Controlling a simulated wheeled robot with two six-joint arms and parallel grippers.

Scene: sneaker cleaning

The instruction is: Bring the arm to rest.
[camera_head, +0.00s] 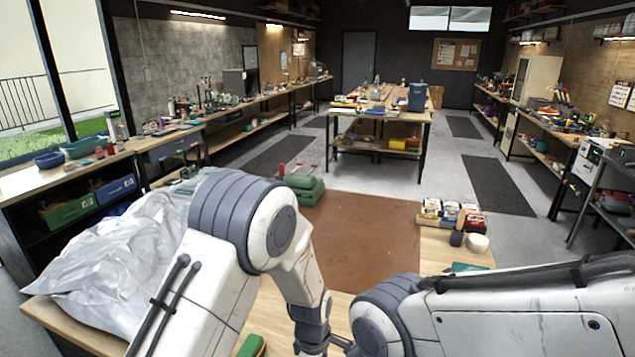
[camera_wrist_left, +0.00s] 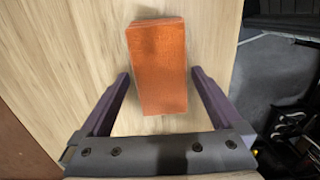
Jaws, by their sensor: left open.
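My left gripper (camera_wrist_left: 160,75) is open in the left wrist view, with its two dark purple fingers spread wide. An orange-brown block (camera_wrist_left: 158,68) lies on the light wooden table top (camera_wrist_left: 75,45) in line with the gap between the fingers. Bare wood shows between the block and each finger, and neither finger appears to touch it. In the head view my left arm (camera_head: 225,265) reaches down to the bottom edge, and its fingertips are hidden. My right arm (camera_head: 520,315) crosses the lower right, and its gripper does not show.
A brown mat (camera_head: 365,232) covers the table's middle and looks clear. Crumpled grey plastic sheeting (camera_head: 110,255) lies at left. Green stacked pieces (camera_head: 300,186) stand at the mat's back. Small boxes (camera_head: 452,212) and a white cup (camera_head: 478,243) stand at right. A green item (camera_head: 251,346) lies in front.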

